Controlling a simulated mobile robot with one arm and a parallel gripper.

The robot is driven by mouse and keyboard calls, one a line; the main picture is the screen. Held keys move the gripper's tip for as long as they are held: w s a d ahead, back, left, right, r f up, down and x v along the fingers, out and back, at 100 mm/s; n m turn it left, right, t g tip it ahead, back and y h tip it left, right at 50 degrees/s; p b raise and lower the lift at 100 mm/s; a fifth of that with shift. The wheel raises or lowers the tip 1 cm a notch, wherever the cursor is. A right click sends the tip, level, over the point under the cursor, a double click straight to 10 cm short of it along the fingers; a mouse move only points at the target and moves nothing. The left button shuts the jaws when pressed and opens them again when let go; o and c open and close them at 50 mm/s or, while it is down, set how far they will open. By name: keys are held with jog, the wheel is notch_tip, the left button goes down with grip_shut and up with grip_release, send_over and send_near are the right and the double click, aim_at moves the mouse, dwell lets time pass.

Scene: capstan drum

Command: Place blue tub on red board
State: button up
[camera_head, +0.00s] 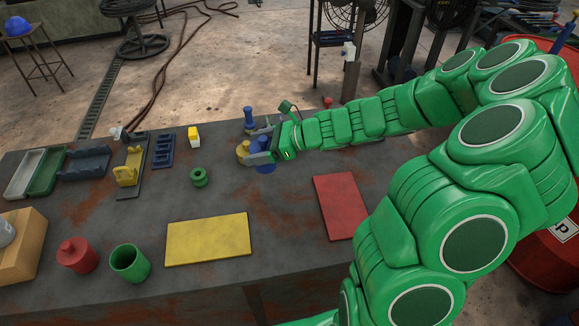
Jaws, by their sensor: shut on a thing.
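The blue tub (265,168) is at my gripper (254,156), at the far middle of the table. The gripper's grey fingers are shut on it and hide much of it. I cannot tell whether the tub touches the table. The red board (341,206) lies flat on the right part of the table, nearer to the camera and to the right of the gripper. Its visible top is bare, and my green arm passes close to its right edge.
A yellow object (243,150) stands close beside my gripper. A yellow board (208,239) lies left of the red one. Bare table lies between gripper and red board.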

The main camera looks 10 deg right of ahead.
jog(key=s+d, duration=0.3)
jog(key=d, duration=0.8)
jog(key=m+t, duration=0.1)
send_over(336, 202)
jog(key=f, duration=0.1)
jog(key=shift+h, duration=0.3)
jog(key=shift+f, duration=3.85)
jog(key=shift+f, duration=0.1)
jog(key=o, duration=1.2)
jog(key=shift+c, duration=0.2)
